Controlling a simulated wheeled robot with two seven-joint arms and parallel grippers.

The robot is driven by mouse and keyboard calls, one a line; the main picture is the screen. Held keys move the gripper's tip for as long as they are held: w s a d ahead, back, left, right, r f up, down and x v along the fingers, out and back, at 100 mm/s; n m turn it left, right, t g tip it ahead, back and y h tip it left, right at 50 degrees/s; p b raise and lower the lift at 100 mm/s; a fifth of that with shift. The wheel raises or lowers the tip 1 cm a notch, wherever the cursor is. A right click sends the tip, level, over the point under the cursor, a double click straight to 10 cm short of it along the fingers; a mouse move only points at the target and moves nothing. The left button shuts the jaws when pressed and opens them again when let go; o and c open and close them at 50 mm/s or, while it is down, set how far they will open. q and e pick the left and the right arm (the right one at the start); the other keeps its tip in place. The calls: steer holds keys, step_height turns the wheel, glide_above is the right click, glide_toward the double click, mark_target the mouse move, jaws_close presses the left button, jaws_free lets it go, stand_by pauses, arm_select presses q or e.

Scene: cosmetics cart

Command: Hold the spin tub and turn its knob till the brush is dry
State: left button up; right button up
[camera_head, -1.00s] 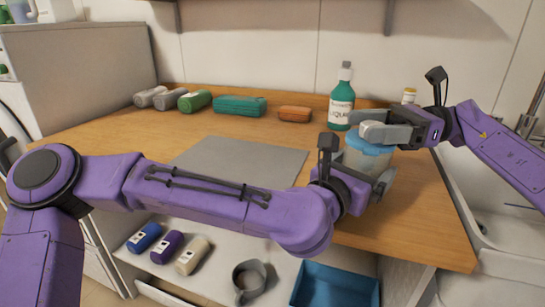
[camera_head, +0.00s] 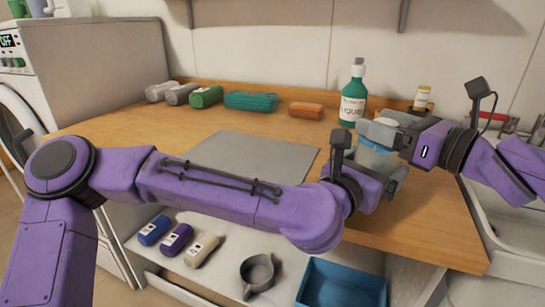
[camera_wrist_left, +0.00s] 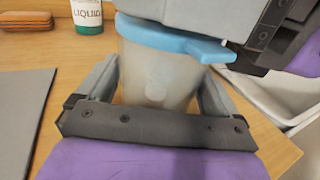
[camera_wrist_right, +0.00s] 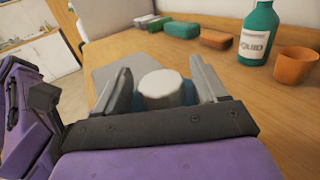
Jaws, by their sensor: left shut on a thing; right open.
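The spin tub (camera_head: 372,160) is a translucent tub with a blue lid, upright near the right end of the wooden counter. Its pale round knob (camera_wrist_right: 160,90) sits on top. My left gripper (camera_head: 385,180) is shut on the tub body, a finger on each side, as the left wrist view shows (camera_wrist_left: 158,75). My right gripper (camera_head: 384,132) is open at the knob, with one finger on each side of it (camera_wrist_right: 160,76). A pale shape shows dimly through the tub wall (camera_wrist_left: 155,92); I cannot make out a brush.
A green liquid bottle (camera_head: 352,97) and an orange cup (camera_wrist_right: 295,66) stand behind the tub. A grey mat (camera_head: 250,155) lies to its left. The sink (camera_head: 505,205) is at the right. A blue bin (camera_head: 342,284) is on the shelf below.

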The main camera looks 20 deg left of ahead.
steer(key=shift+f+m+t+h, duration=0.15)
steer(key=shift+m+t+h, duration=0.35)
steer(key=shift+m+t, duration=0.25)
steer(key=shift+m+t+h, duration=0.25)
steer(key=shift+t+h, duration=0.05)
steer(key=shift+t, duration=0.05)
steer(key=v, duration=1.2)
steer(key=s+a+r+n+g+y, duration=0.1)
steer(key=s+a+n+g+y, duration=0.15)
steer(key=s+a+n, duration=0.4)
steer(key=s+a+r+n+g+y, duration=0.1)
steer(key=s+a+n+g+y, duration=0.2)
steer(key=a+n, duration=0.55)
steer(key=s+a+r+n+g, duration=0.1)
steer(key=s+r+n+g, duration=0.1)
steer(key=s+n+g, duration=0.4)
steer(key=s+a+r+n+g, duration=0.2)
steer(key=s+n+g, duration=0.4)
steer(key=n, duration=0.6)
steer(key=shift+s+r+n+g, duration=0.25)
steer(key=shift+r+n+g, duration=0.1)
steer(key=shift+g, duration=0.2)
steer(key=shift+w+a, duration=0.1)
steer(key=shift+a, duration=0.05)
